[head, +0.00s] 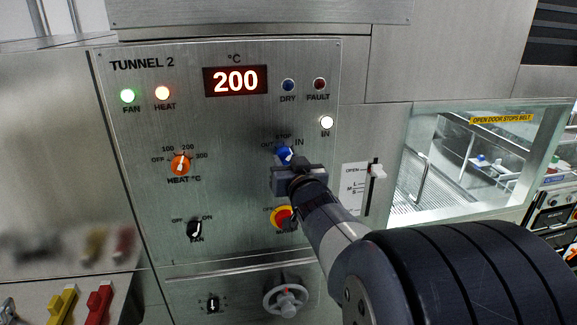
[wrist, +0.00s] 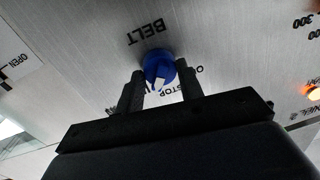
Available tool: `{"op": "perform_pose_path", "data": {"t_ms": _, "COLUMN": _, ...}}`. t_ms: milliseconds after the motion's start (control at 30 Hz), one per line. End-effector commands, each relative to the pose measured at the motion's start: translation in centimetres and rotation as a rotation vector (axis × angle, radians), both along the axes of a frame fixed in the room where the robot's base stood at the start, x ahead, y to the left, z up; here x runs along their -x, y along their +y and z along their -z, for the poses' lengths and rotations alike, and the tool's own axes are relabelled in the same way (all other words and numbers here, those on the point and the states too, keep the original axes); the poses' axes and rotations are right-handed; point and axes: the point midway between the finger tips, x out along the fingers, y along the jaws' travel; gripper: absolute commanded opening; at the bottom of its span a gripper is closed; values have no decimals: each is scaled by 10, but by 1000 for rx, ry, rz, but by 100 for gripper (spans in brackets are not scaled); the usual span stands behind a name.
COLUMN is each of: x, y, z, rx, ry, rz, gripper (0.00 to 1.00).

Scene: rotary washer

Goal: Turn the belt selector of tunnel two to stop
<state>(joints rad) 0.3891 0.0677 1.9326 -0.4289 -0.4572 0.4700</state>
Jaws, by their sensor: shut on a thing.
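The belt selector (head: 285,153) is a blue knob with a white pointer on the TUNNEL 2 panel, with OUT, STOP and IN marked around it. My gripper (head: 287,164) is at the knob and covers its lower part in the head view. In the wrist view the blue knob (wrist: 159,64) sits between the two dark fingers of my gripper (wrist: 160,80), which is shut on it. The white pointer there points down and slightly left, close to the STOP lettering. The exact setting cannot be told, as a finger hides part of the scale.
The white IN lamp (head: 326,122) is lit. A red and yellow knob (head: 283,217) is just below my gripper. The orange heat knob (head: 181,164) and black fan knob (head: 195,230) are to the left. A slide lever (head: 376,171) and glass door (head: 480,165) are right.

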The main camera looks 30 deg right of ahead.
Motion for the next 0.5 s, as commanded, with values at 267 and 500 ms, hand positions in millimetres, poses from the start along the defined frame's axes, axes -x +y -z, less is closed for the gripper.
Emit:
{"op": "perform_pose_path", "data": {"t_ms": 267, "x": 0, "y": 0, "z": 2, "rx": 216, "ry": 59, "rz": 0, "gripper": 13}}
{"op": "perform_pose_path", "data": {"t_ms": 500, "x": 0, "y": 0, "z": 1, "rx": 405, "ry": 115, "rz": 0, "gripper": 13}}
